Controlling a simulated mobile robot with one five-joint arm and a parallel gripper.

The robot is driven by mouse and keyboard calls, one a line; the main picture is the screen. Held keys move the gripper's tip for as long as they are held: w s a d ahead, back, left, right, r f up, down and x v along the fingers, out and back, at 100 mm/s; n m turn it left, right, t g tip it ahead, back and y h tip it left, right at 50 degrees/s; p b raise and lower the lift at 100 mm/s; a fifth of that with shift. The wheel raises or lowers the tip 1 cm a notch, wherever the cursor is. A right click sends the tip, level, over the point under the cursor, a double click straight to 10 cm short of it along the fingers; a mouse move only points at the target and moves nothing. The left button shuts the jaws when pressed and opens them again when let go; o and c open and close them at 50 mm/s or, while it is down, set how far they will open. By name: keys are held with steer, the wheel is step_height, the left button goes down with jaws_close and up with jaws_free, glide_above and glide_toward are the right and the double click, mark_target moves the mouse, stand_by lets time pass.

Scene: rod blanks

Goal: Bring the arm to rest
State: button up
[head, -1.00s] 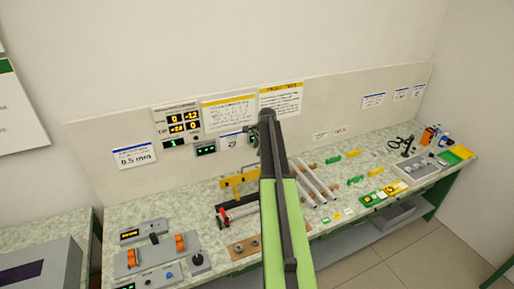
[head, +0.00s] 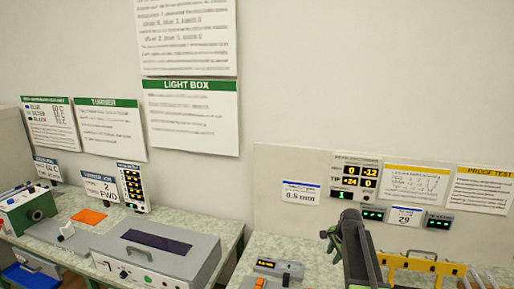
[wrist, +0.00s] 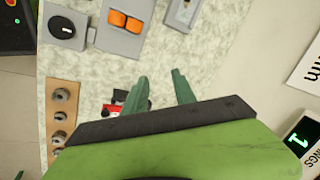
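My gripper (wrist: 160,76) shows in the wrist view with its two green fingers apart and nothing between them. The speckled bench top (wrist: 190,57) lies beyond the fingers. In the head view my arm reaches up from the lower right, and its gripper end (head: 333,238) is in front of the wall panel, small and partly hidden by the arm. A red and black part (wrist: 112,108) on the bench is partly hidden behind the left finger in the wrist view.
A grey control box with orange switches (wrist: 125,22) sits on the bench. In the head view, a grey light box (head: 157,251) stands on the left bench, and a yellow bracket (head: 420,265) is right of my arm.

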steer(key=s+a+f+n+g+b, duration=0.1)
steer(key=s+a+f+n+b, duration=0.35)
steer(key=s+a, duration=0.65)
steer(key=s+a+f+n+g, duration=0.2)
steer(key=s+a+n, duration=0.2)
steer(key=s+n, duration=0.6)
steer(key=shift+s+a+f+g+h+p, duration=0.2)
steer(key=shift+s+g+h+p, duration=0.1)
steer(key=shift+s, duration=0.65)
steer(key=shift+c, duration=0.3)
